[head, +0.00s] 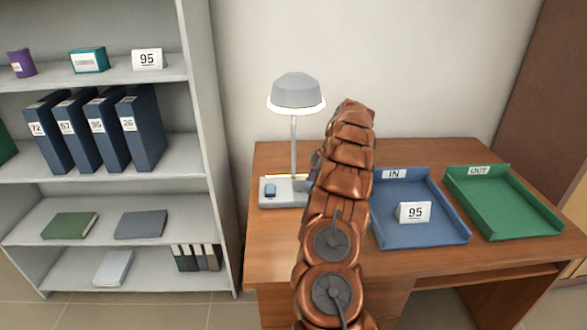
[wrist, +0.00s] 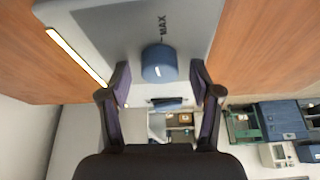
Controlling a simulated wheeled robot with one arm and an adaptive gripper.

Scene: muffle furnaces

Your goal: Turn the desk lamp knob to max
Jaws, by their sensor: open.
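The desk lamp (head: 296,92) stands on the desk, its shade lit along the rim. Its grey base (head: 283,198) carries a blue rocker-like part (head: 270,190); my arm hides the base's right side. In the wrist view the round blue knob (wrist: 158,62) sits on the grey base (wrist: 115,25), with a small white mark on its lower part. The printed "MAX" label (wrist: 162,27) is above the knob, and the mark does not point to it. My gripper (wrist: 160,68) is open, its dark fingertips on either side of the knob with gaps visible. The head view hides the gripper behind the arm.
A blue IN tray (head: 450,235) with a white "95" card (head: 415,212) and a green OUT tray (head: 540,227) are on the desk's right. A shelf (head: 220,200) with binders and books stands left. The desk's front left (head: 270,250) is clear.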

